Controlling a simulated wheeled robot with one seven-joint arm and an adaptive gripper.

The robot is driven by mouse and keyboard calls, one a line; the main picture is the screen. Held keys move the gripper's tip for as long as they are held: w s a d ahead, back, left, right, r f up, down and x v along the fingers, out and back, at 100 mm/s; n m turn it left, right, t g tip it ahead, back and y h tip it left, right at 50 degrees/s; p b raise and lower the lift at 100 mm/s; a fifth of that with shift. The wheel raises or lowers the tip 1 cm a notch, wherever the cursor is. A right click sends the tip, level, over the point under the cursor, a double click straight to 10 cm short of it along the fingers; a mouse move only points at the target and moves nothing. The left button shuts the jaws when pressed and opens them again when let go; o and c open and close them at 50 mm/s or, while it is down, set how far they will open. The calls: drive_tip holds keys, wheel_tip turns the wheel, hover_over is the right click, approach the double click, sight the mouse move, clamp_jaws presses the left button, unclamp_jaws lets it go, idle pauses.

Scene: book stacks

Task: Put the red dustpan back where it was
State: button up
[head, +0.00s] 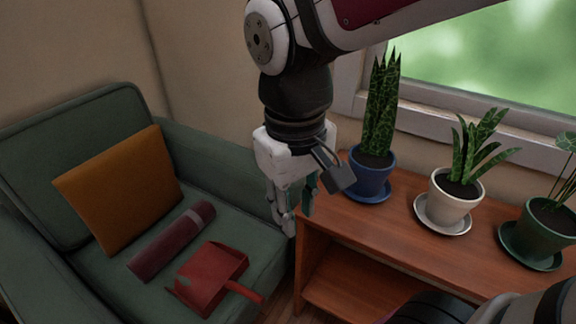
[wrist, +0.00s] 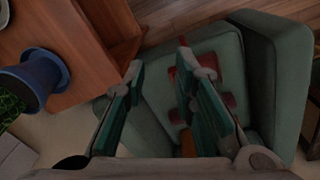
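The red dustpan (head: 211,277) lies on the green armchair's seat (head: 95,265), near its front right part. Its handle points to the lower right. My gripper (head: 292,222) hangs above and to the right of the dustpan, between the armchair and the wooden shelf, apart from both. In the wrist view my gripper (wrist: 160,60) has its two fingers spread with nothing between them. Red parts of the dustpan (wrist: 173,76) show there behind the right finger, which hides some of it.
A maroon roll (head: 172,241) and an orange cushion (head: 120,188) lie on the armchair beside the dustpan. The wooden shelf (head: 400,235) at right bears potted plants in blue (head: 371,184), white (head: 447,205) and green (head: 540,238) pots. Its lower compartment (head: 350,290) looks empty where visible.

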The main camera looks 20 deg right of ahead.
drive_tip(key=s+d+r+m, duration=0.1)
drive_tip(key=s+d, duration=0.2)
drive_tip(key=s, duration=0.8)
drive_tip(key=shift+s+d+r+m, duration=0.2)
drive_tip(key=shift+s+r+m, duration=0.2)
drive_tip(key=shift+o, duration=0.2)
drive_tip(key=shift+s, duration=0.45)
